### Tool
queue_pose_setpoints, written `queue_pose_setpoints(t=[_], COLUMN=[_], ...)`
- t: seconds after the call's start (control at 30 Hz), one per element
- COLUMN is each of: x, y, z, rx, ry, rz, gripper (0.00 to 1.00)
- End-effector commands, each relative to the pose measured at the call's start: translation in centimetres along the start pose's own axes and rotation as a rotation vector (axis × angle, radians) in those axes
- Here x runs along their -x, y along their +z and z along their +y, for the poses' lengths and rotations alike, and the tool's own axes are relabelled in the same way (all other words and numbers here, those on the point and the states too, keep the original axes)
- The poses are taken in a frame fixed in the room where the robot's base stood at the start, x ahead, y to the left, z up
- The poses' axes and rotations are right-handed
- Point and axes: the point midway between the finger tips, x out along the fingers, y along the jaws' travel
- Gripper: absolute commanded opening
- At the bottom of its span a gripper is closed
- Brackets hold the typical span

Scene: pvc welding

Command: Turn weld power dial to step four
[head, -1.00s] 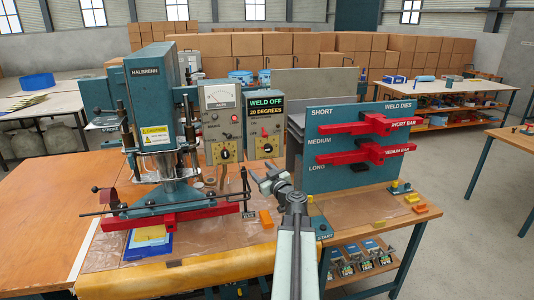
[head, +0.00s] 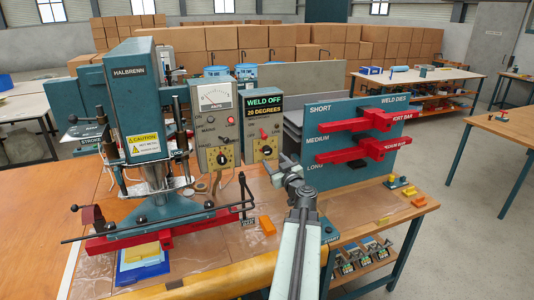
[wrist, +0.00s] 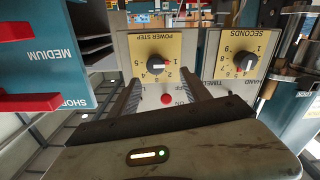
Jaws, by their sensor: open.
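The weld power dial (wrist: 156,65) is a black knob with a white pointer line on a yellow plate marked POWER STEP, upside down in the wrist view. Its pointer lies roughly level; the exact step is unclear. In the head view the dial (head: 266,151) sits on the right control box, below a display (head: 263,106) reading WELD OFF, 20 DEGREES. My gripper (wrist: 163,82) is open and empty, its fingers to either side below the dial in the wrist view. In the head view my gripper (head: 285,172) is in front of the box's lower right.
A seconds dial (wrist: 248,62) is beside it, on the left box in the head view. The blue press (head: 147,100) stands left. The weld dies rack (head: 355,140) with red bars stands close on the right. An orange block (head: 266,223) lies on the bench.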

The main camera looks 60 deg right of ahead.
Motion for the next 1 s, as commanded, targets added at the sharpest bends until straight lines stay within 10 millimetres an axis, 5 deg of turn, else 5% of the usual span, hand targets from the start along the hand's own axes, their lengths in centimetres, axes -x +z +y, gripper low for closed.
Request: queue_pose_setpoints(t=[0.17,0.5,0.77,1.0], x=[-1.2,-6.8,-7.0,-7.0], y=[0.2,0.4,0.4,0.4], z=[1.0,2.1,2.1,2.1], rx=[0.000,0.000,0.000,0.000], ry=[0.011,0.023,0.025,0.025], rz=[-0.002,-0.006,-0.006,-0.006], gripper=[0.56,0.56,0.56,0.00])
